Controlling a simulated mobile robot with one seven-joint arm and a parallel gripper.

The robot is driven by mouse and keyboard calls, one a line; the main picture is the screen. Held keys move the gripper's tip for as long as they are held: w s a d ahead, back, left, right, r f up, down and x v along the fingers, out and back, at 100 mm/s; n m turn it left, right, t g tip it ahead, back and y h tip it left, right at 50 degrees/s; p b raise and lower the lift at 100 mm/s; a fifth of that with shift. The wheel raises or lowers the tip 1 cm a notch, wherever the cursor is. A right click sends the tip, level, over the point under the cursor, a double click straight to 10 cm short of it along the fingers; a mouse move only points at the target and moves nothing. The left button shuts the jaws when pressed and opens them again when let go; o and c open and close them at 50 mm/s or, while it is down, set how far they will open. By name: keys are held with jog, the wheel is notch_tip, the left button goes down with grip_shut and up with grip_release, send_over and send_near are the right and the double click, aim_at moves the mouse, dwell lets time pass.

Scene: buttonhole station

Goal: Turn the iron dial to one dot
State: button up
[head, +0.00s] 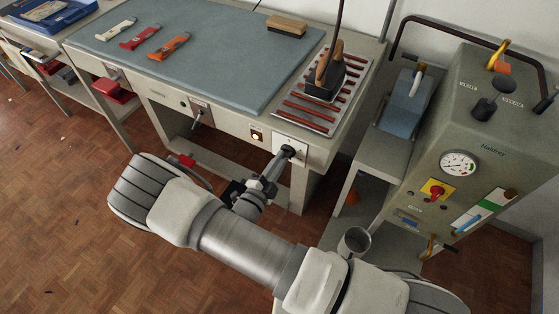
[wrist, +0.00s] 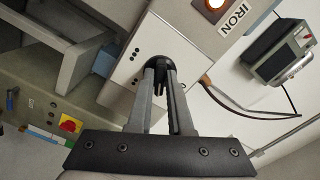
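The iron dial (head: 289,151) is a black knob on a white plate (head: 302,149) on the front of the workbench. In the wrist view the black dial (wrist: 158,61) shows at the fingertips, and its plate carries small dark dots. My gripper (head: 277,164) reaches the dial from the front. In the wrist view my gripper (wrist: 160,76) has its two fingers close together, one on each side of the dial's black grip bar, and looks shut on it. The fingers hide part of the dial, and I cannot read which dot it points to. The IRON label (wrist: 233,17) is beside the plate.
A lit lamp (head: 257,136) is left of the dial plate. An iron (head: 323,78) stands on a slatted rest (head: 309,116) above. A grey machine (head: 470,140) with a gauge stands right. A metal cup (head: 354,242) is below, near my arm.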

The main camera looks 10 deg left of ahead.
jog(key=o, duration=0.3)
jog(key=shift+o, duration=0.2)
jog(key=v, duration=1.7)
jog(key=shift+s, duration=0.2)
jog(key=w+d+r+m+g+h, duration=0.25)
jog(key=d+r+m+g, duration=0.65)
jog(key=m, duration=0.6)
jog(key=w+d+r+m+g+h, duration=0.1)
jog(key=w+d+r+m+g, duration=0.2)
jog(key=d+r+m+g, duration=0.7)
jog(key=s+d+r+m+t+y, duration=0.2)
jog(key=r+m, duration=0.4)
jog(key=m, duration=0.4)
jog(key=s+d+r+m+t+y+p, duration=0.1)
jog(key=s+d+r+m+t+y, duration=0.1)
jog(key=r+m, duration=0.4)
jog(key=s+d+r+m+t+y, duration=0.3)
jog(key=d+r+m+y, duration=0.1)
jog(key=m, duration=1.1)
jog(key=shift+d+r+t+y+p, duration=0.35)
jog(key=shift+r+y, duration=0.3)
jog(key=shift+r, duration=0.25)
